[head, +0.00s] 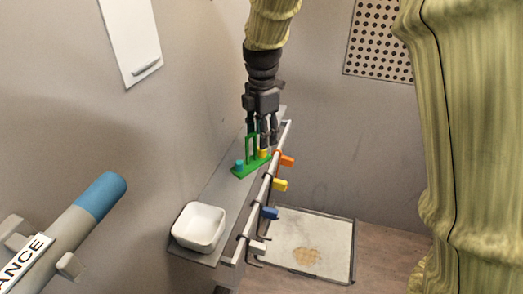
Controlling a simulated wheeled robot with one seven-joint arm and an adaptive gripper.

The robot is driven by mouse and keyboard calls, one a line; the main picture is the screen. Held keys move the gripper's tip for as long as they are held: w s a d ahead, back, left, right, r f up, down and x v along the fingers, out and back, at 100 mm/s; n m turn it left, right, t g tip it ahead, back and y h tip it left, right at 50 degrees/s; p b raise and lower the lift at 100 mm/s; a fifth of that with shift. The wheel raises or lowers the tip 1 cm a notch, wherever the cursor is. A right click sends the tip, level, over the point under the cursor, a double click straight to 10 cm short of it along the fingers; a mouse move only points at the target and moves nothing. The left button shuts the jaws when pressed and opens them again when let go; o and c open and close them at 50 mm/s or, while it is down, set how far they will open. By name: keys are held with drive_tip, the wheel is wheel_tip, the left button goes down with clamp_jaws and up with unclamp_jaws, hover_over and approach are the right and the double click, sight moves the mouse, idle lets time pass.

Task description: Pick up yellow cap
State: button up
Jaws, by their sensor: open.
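A small yellow cap (262,153) stands on a green holder (250,170) on the grey shelf. My gripper (268,142) points down from above, directly over and beside the cap. Its fingers are open and partly hide the cap and the far end of the holder. I cannot tell whether the fingers touch the cap. A blue cap (238,164) sits at the near left end of the same holder. A green upright frame (251,147) rises from the holder, close to the fingers.
A white bowl (181,232) stands at the shelf's near end. A rail (259,197) along the shelf's right edge carries orange (287,161), yellow (280,185) and blue (270,212) tags. The shelf (213,190) is bare between bowl and holder. A wall closes off its left side.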

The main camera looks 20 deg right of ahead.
sight(262, 152)
drive_tip(key=shift+s+d+f, duration=0.1)
drive_tip(key=shift+s+f, duration=0.1)
drive_tip(key=shift+s, duration=0.2)
drive_tip(key=f, duration=0.3)
drive_tip(key=shift+w+f, duration=0.25)
drive_tip(key=shift+w, duration=0.05)
drive_tip(key=shift+s+f, duration=0.1)
drive_tip(key=shift+f, duration=0.35)
drive_tip(key=shift+c, duration=0.5)
drive_tip(key=c, duration=0.6)
drive_tip(key=shift+c, duration=0.5)
